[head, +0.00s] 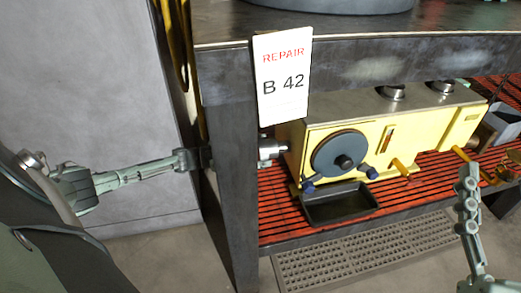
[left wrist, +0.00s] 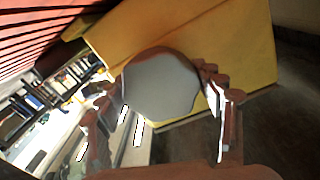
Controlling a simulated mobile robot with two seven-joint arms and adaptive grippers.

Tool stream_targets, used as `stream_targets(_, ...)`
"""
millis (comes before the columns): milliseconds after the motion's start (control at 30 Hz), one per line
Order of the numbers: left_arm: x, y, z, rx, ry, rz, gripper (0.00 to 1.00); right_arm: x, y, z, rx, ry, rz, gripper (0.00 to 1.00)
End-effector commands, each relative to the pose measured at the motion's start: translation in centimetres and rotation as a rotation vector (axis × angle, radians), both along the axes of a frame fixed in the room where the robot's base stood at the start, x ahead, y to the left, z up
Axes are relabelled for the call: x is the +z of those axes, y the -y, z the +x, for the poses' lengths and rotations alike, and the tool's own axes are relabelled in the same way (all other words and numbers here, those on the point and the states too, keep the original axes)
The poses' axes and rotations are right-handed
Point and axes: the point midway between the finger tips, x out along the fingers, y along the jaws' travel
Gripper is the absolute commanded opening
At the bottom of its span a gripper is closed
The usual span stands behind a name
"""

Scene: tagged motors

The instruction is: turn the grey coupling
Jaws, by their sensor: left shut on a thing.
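The grey coupling (head: 271,149) sticks out of the left end of the yellow machine (head: 410,133) in the head view. In the left wrist view the coupling (left wrist: 160,85) shows as a rounded grey knob against the yellow housing (left wrist: 225,45). My left gripper (left wrist: 160,98) is shut on the coupling, with one finger on each side of it. In the head view the left gripper (head: 204,158) reaches in from the left, its tips hidden behind the dark bench leg. My right gripper (head: 468,183) is at the lower right, apart from the machine; its opening is unclear.
The dark bench leg (head: 231,190) stands between the left arm and the machine. A white tag (head: 282,75) reads "REPAIR B 42". A black tray (head: 340,205) lies before the machine on the red slatted shelf (head: 272,205). A grey grate (head: 365,245) lies in front.

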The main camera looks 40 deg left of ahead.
Motion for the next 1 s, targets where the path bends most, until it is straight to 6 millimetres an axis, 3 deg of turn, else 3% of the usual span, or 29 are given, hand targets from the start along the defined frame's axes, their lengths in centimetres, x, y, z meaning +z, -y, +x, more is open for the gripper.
stream_targets(400, 0.0, 0.12, -0.04, -0.001, -0.125, -0.149, 0.38, -0.36, -0.12, 0.14, 0.001, -0.023, -0.008, 0.56)
stream_targets(967, 0.0, 0.14, -0.05, -0.001, -0.143, -0.169, 0.38, -0.1, -0.11, 0.16, 0.002, -0.017, -0.007, 0.56)
stream_targets(1000, 0.0, 0.14, -0.05, -0.001, -0.143, -0.169, 0.71, -0.09, -0.11, 0.16, 0.002, -0.017, -0.007, 0.56)
